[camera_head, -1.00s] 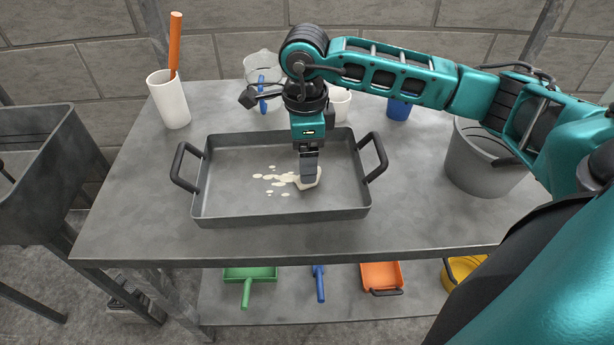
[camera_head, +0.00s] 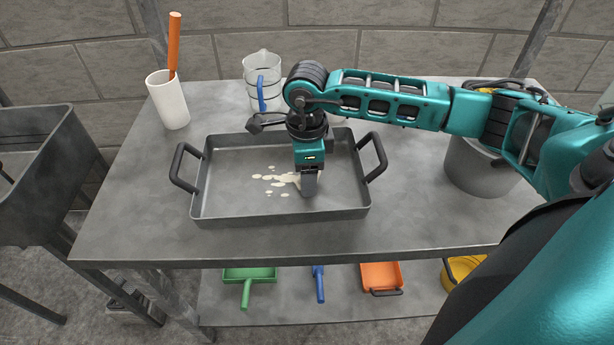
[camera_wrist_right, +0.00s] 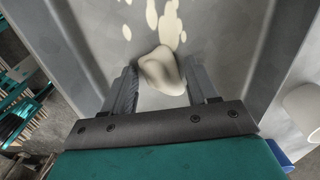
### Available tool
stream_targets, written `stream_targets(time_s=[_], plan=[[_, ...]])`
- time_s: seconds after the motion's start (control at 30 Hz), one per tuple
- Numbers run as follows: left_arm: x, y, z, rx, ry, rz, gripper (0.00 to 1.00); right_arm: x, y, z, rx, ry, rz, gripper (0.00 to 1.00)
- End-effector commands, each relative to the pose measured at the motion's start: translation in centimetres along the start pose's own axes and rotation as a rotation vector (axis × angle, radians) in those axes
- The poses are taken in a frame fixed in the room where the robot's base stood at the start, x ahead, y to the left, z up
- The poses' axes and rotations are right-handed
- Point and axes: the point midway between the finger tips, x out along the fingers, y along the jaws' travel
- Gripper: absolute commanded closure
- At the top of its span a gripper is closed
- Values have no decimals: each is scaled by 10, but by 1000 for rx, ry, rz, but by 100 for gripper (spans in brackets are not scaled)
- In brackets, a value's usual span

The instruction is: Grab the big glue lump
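The big glue lump (camera_wrist_right: 162,72) is a cream-coloured, rounded blob on the floor of the grey tray (camera_head: 280,215). In the right wrist view it sits between the two fingers of my right gripper (camera_wrist_right: 163,82), which are apart on either side of it. I cannot tell whether they touch it. In the head view my right gripper (camera_head: 309,192) points down into the tray's right half and hides most of the lump. Small flat glue spots (camera_head: 275,182) lie to its left. My left gripper is not in view.
The tray has two raised black handles. Behind it stand a white cup (camera_head: 168,100) with an orange-handled tool and a clear jug (camera_head: 262,70). A grey bucket (camera_head: 478,172) stands at the right. The table is clear in front of the tray.

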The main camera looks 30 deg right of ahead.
Motion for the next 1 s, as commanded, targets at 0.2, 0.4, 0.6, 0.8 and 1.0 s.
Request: stream_targets(time_s=[0.2,0.4,0.6,0.8,1.0], plan=[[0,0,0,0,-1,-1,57,0,0,0,0,0,0,63],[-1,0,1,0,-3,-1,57,0,0,0,0,0,0,82],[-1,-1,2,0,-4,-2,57,-1,0,0,0,-1,-1,87],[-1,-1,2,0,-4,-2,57,-6,-1,0,0,-2,-2,87],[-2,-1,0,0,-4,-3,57,-31,-1,0,-1,-2,-5,87]])
